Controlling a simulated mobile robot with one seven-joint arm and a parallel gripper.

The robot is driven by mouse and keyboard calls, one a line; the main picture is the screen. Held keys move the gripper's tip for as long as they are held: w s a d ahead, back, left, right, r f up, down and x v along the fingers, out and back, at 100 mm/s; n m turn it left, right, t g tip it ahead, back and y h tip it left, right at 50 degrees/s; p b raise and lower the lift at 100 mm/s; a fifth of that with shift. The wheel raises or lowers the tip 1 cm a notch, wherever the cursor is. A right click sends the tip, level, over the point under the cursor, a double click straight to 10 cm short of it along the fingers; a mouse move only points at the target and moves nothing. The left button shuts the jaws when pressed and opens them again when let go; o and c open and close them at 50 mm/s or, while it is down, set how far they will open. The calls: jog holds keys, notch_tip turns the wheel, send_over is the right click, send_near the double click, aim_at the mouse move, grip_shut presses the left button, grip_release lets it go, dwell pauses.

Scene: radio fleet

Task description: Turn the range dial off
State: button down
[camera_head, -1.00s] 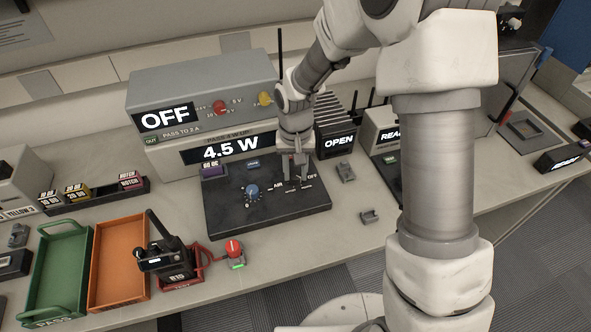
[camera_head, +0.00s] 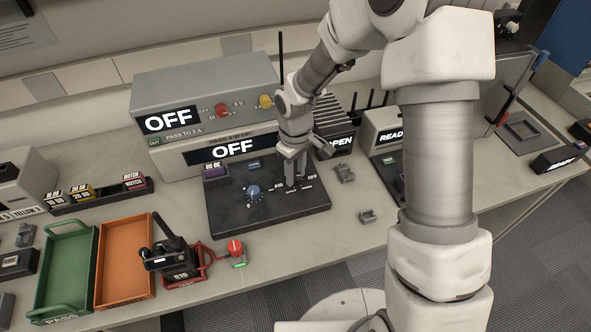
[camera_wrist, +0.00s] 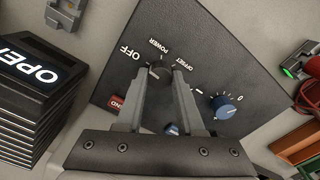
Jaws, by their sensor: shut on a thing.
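My gripper (camera_head: 290,178) points down at the right part of the black control panel (camera_head: 230,215). In the wrist view my gripper (camera_wrist: 166,76) has its fingertips at a small dial between the OFF, POWER and OFFSET labels. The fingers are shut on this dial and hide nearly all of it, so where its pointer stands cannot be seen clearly. The display (camera_head: 233,149) behind the panel reads OFF. A blue knob (camera_head: 253,192) sits to the left on the same panel; it also shows in the wrist view (camera_wrist: 223,106), apart from the fingers.
A grey unit (camera_head: 205,85) with another OFF display stands behind. A radio (camera_head: 170,255), a red button (camera_head: 235,247), an orange tray (camera_head: 125,260) and a green tray (camera_head: 65,265) lie to the left. Small grey cradles (camera_head: 344,173) are right of the panel.

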aim_at(296, 176)
jog(key=shift+n, duration=0.5)
jog(key=c, duration=0.5)
grip_release()
notch_tip(296, 176, up, 18)
jog(key=shift+f+p, duration=0.25)
jog(key=shift+p, duration=1)
jog(key=s+d+r+m+t, duration=0.2)
jog(key=s+d+r+m, duration=0.1)
jog(key=s, duration=0.3)
jog(key=s+d+r+m+t, duration=0.1)
jog(key=s+d+r+m, duration=0.2)
jog(key=s+d+r, duration=0.2)
jog(key=s+d+r+m+t, duration=0.2)
jog(key=s+d+r+m, duration=0.2)
jog(key=s, duration=0.4)
jog(key=shift+s+d+r+t, duration=0.15)
jog(key=shift+d+r+t, duration=0.15)
jog(key=shift+d, duration=0.1)
